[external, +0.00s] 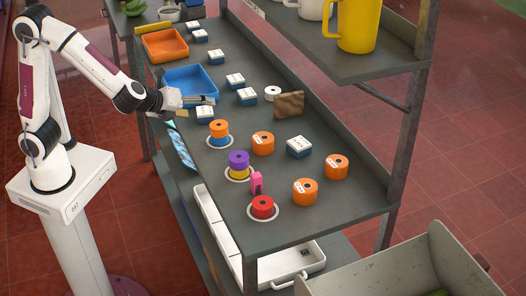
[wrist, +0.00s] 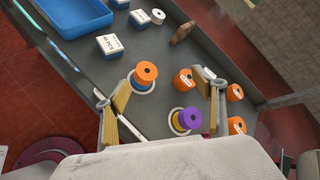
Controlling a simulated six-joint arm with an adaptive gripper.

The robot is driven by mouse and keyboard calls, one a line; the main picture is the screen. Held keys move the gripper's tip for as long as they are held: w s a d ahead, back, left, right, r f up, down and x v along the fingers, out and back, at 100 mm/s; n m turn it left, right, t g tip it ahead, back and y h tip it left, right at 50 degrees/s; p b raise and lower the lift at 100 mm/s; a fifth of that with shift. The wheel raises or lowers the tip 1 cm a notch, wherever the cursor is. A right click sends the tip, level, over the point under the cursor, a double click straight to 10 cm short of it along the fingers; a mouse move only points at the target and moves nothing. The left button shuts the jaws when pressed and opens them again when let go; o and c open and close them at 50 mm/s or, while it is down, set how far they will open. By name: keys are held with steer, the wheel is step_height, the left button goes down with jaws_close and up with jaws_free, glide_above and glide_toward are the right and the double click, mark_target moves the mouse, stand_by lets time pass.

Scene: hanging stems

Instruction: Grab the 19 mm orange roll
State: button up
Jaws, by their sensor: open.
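Several orange rolls are on the grey bench. One orange roll (external: 219,128) sits on a blue roll (external: 219,141) in a white ring, and shows in the wrist view (wrist: 146,71). Three wider orange rolls with white labels stand apart: one near the middle (external: 263,144), one at right (external: 336,167), one toward the front (external: 305,192). Their labels are too small to read, so I cannot tell which is 19 mm. My gripper (external: 212,100) is open and empty, beyond the stacked orange roll. In the wrist view, its fingers (wrist: 158,92) spread either side of that stack.
A purple roll (external: 239,159) sits on a yellow one; a red roll (external: 262,206) and a pink item (external: 256,183) stand nearer the front. Labelled boxes (external: 299,147), a brown block (external: 289,104) and a blue tray (external: 188,82) surround the area. A shelf (external: 385,66) overhangs the far side.

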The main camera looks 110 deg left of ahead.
steer(key=w+a+f+m+t, duration=0.2)
steer(key=w+a+f+m, duration=0.1)
steer(key=w+f+m, duration=0.3)
steer(key=m+t, duration=0.1)
steer(key=m, duration=0.4)
glide_toward(260, 139)
steer(key=shift+x, duration=0.95)
steer(key=shift+a, duration=0.1)
steer(key=shift+x, duration=1.25)
steer(key=shift+f, duration=0.1)
steer(key=shift+x, duration=2.55)
steer(key=c, duration=1.3)
